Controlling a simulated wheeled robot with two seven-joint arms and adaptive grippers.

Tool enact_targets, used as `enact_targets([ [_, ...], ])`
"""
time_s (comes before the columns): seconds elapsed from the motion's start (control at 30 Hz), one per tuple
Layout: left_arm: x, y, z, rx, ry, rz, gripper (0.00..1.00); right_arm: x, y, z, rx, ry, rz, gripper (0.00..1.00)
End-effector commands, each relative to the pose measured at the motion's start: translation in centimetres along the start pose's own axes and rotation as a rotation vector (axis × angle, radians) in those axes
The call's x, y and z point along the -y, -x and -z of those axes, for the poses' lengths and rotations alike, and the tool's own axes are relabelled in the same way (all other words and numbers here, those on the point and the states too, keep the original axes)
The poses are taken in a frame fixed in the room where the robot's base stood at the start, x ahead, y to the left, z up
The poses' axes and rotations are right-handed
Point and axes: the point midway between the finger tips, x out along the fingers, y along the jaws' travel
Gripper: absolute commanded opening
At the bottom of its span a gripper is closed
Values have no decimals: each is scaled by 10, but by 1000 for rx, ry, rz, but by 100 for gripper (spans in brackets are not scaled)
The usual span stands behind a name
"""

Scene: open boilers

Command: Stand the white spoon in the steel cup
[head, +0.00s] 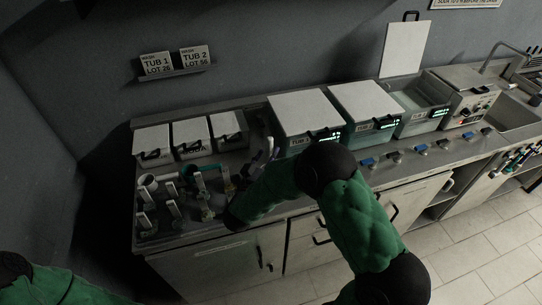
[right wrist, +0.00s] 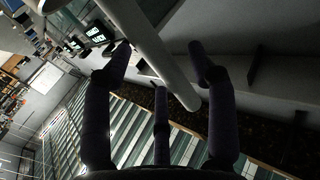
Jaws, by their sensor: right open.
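My right arm reaches over the left part of the counter in the head view. Its dark gripper (head: 248,172) is small and hard to make out there, partly behind my forearm. In the right wrist view the right gripper (right wrist: 160,52) is open, its dark fingers spread. A long pale rod (right wrist: 150,40), which may be the white spoon's handle, crosses between the fingertips close to the camera. I cannot tell whether it touches them. The spoon's bowl does not show clearly. I cannot pick out the steel cup for sure. My left gripper is out of view.
White pipes (head: 149,181), a teal pipe (head: 188,171) and several grey handles crowd the counter's left end. Three small lidded bins (head: 190,133) stand behind them. A large lidded tub (head: 303,114) and more tubs stand to the right. Valves line the front edge.

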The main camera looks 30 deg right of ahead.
Motion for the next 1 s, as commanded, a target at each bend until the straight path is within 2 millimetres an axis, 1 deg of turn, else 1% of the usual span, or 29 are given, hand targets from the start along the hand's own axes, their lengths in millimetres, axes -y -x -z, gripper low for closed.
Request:
enact_targets([
  [0.03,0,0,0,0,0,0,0,1,9,0,-1,1,5,58],
  [0.3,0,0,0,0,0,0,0,2,64,0,-1,0,7,58],
  [0.4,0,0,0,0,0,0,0,1,80,0,-3,1,6,58],
  [0.5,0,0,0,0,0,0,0,1,93,0,-1,1,5,58],
  [0.6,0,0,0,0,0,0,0,1,101,0,-2,0,4,58],
  [0.7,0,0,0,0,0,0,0,0,105,0,-2,0,1,58],
  [1.0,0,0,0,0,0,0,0,0,107,0,-2,1,1,58],
])
